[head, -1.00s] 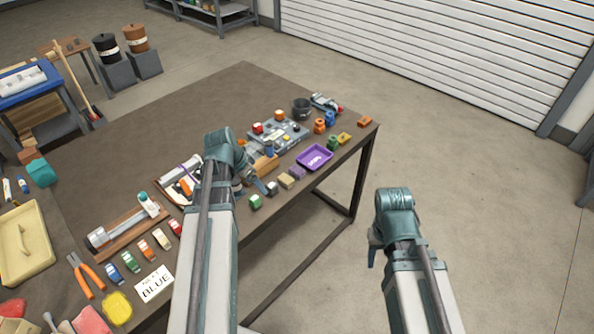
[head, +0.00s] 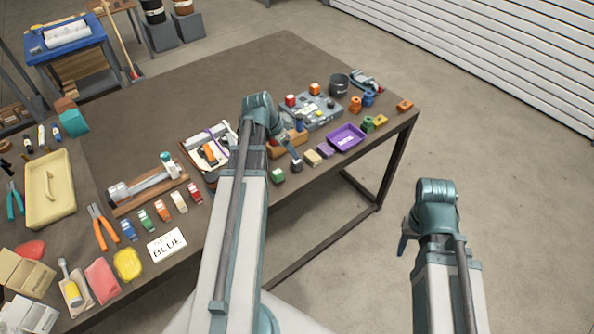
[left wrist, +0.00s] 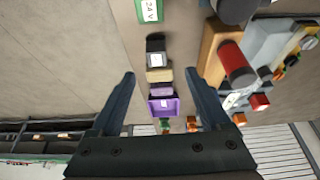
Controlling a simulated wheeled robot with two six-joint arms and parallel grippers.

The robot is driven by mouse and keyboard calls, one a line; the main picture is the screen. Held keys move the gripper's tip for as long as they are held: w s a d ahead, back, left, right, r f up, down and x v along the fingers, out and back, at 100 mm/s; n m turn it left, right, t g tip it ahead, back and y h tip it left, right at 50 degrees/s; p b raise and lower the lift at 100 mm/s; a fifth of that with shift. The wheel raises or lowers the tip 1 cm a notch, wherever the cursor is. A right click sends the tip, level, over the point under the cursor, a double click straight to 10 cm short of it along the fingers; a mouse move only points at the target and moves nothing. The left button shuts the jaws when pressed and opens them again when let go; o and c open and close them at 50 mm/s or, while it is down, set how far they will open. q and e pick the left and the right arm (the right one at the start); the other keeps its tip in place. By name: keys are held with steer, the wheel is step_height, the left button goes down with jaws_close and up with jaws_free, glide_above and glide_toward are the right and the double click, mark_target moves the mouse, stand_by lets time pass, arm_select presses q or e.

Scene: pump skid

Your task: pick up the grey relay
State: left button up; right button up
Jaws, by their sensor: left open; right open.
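The grey relay (left wrist: 155,52), a dark block with a white label, stands on the table between a green block marked 24V (left wrist: 148,10) and a beige block (left wrist: 159,75). In the head view the grey relay (head: 296,166) is partly covered by my left gripper (head: 290,150). In the left wrist view that gripper (left wrist: 160,74) is open and empty, with its fingertips apart on either side of the row of blocks. The grey relay shows just beyond the fingertips, between their lines. My right gripper (head: 404,243) hangs over the floor, right of the table.
A purple block (head: 326,150) and purple tray (head: 345,138) continue the row. A wooden block with a red cylinder (left wrist: 235,62) stands close to the right finger in the wrist view. A grey panel with buttons (head: 318,115) lies behind. The table's front edge is near the row.

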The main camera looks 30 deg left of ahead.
mark_target(297, 166)
arm_select(q)
steer(key=shift+b+x, duration=1.25)
steer(key=shift+x, duration=0.7)
arm_select(e)
steer(key=shift+f, duration=1.85)
arm_select(q)
steer(key=shift+f, duration=0.1)
steer(key=b+x, duration=0.5)
steer(key=shift+s+d+f, duration=0.1)
steer(key=shift+d, duration=0.1)
arm_select(e)
step_height(297, 166, down, 5)
steer(key=shift+r, duration=0.1)
arm_select(q)
jaws_close()
steer(key=shift+r, duration=0.2)
arm_select(e)
steer(key=shift+r, duration=0.1)
